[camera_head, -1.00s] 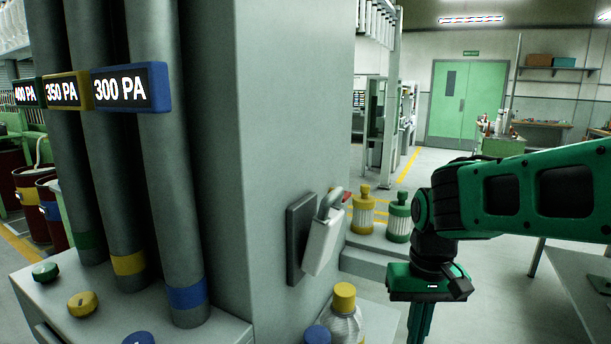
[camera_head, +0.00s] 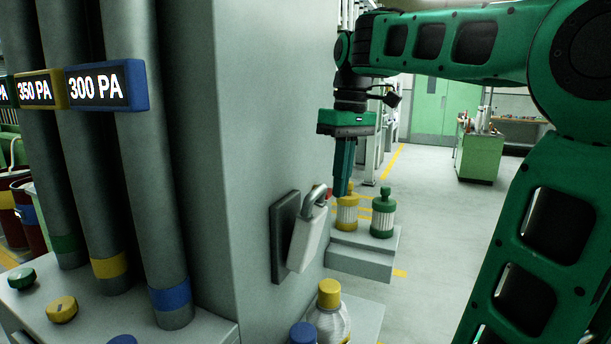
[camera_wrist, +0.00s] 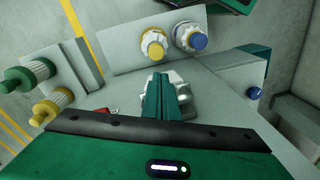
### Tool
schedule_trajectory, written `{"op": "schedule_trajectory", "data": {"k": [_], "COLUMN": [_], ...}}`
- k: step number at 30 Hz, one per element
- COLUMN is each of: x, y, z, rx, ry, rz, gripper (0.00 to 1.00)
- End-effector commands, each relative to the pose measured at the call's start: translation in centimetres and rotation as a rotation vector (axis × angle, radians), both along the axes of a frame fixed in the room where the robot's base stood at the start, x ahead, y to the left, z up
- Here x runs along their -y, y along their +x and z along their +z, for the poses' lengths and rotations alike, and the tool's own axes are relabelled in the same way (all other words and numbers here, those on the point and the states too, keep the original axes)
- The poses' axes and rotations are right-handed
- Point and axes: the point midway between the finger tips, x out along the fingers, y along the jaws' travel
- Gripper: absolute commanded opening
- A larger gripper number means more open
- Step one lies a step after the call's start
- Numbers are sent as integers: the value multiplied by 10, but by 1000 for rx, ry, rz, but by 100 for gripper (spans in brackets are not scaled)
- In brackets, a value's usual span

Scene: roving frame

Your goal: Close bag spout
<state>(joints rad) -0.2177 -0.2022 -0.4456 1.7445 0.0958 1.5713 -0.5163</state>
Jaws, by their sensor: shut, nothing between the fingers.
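In the wrist view my fingers (camera_wrist: 164,78) cover part of the metal block (camera_wrist: 183,103). I cannot tell whether they touch it.
A yellow-capped bottle (camera_head: 329,295) and a blue-capped one (camera_head: 303,333) stand below. A yellow canister (camera_head: 347,218) and a green one (camera_head: 382,218) stand on a grey step. Three pipes with pressure labels (camera_head: 106,87) rise at left. Open floor lies right.

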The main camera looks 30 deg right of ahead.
Motion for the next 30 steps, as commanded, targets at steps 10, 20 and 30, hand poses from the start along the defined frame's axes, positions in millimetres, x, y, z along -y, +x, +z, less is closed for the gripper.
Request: {"op": "schedule_trajectory", "data": {"k": [10,20,30], "x": [-39,-46,-45], "y": [49,52,54], "z": [102,94,46], "rx": [26,26,24], "ry": [-66,-73,-74], "rz": [343,387,382], "gripper": [0,0,0]}}
